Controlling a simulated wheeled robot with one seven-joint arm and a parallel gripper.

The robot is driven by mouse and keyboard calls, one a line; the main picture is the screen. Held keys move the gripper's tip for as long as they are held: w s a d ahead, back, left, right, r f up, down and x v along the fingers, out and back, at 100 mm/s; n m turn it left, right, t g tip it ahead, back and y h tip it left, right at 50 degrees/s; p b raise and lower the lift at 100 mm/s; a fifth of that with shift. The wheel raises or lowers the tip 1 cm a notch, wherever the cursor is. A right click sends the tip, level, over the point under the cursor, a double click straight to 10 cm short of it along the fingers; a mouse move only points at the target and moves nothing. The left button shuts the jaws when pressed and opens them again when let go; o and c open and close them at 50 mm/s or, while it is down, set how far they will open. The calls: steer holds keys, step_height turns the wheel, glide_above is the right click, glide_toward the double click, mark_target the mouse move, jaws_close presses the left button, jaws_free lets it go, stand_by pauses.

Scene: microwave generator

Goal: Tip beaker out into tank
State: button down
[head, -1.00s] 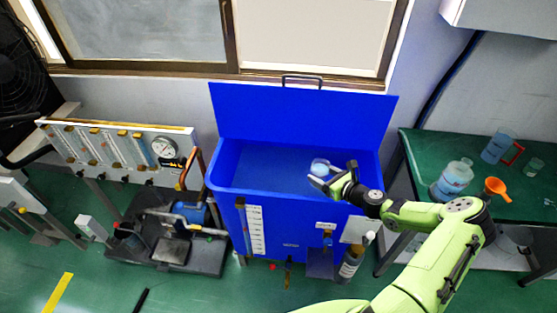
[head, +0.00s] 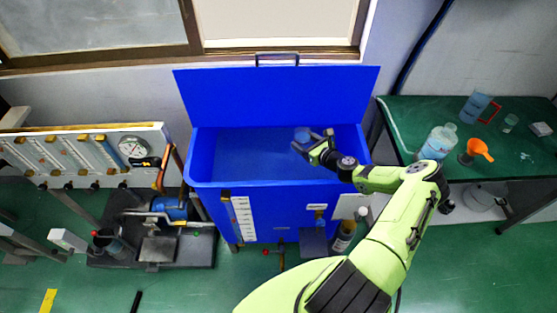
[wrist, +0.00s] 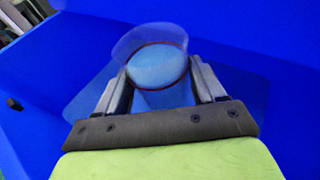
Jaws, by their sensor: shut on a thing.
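A clear beaker (head: 302,134) with light blue liquid is between the fingers of my gripper (head: 312,146), which is shut on it. The beaker is above the open blue tank (head: 202,160), right of its middle. The wrist view also shows the beaker (wrist: 155,68) between both fingers of my gripper (wrist: 160,74), with its round mouth and pale liquid visible. It looks close to upright; any slight tilt is hard to tell. The tank's lid (head: 275,98) stands raised at the back. The tank's floor is partly hidden by its front wall and my arm.
A green table (head: 415,108) at the right holds a large bottle (head: 438,143), an orange funnel (head: 480,149), a blue jug (head: 474,106) and a small glass (head: 510,122). A gauge panel (head: 80,155) and a pump (head: 172,210) stand at left. The left half of the tank opening is clear.

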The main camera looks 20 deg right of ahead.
mark_target(299, 140)
steer(key=shift+s+a+r+n+t+h, duration=0.2)
steer(key=shift+a+r+n, duration=0.1)
steer(key=shift+a+n, duration=0.25)
steer(key=shift+s+a+r+n+t+h, duration=0.1)
steer(key=shift+s+a+r+n+t, duration=0.2)
steer(key=shift+n, duration=0.45)
steer(key=shift+a+r+n+h, duration=0.15)
steer(key=shift+a+r+n, duration=0.15)
steer(key=shift+r, duration=0.2)
steer(key=shift+a+r+n+h, duration=0.15)
steer(key=shift+a+r+n, duration=0.15)
steer(key=shift+r, duration=0.15)
steer(key=shift+r, duration=0.25)
steer(key=shift+s+a+r+n+t+b, duration=0.2)
steer(key=shift+a+n+b, duration=0.1)
steer(key=shift+n+b, duration=0.15)
steer(key=shift+s+a+r+n+t+b, duration=0.1)
steer(key=shift+a+n+t+b, duration=0.1)
steer(key=shift+a+n+b, duration=0.2)
steer(key=shift+s+a+r+n+h+b, duration=0.1)
steer(key=shift+r+n+h+b, duration=0.25)
steer(key=shift+n+b, duration=0.65)
steer(key=shift+r+n+t+b, duration=0.3)
steer(key=shift+n+t+b, duration=0.2)
steer(key=shift+b, duration=1)
steer(key=shift+f+n+t+b, duration=0.35)
steer(key=shift+n+b, duration=0.4)
steer(key=shift+b, duration=1.3)
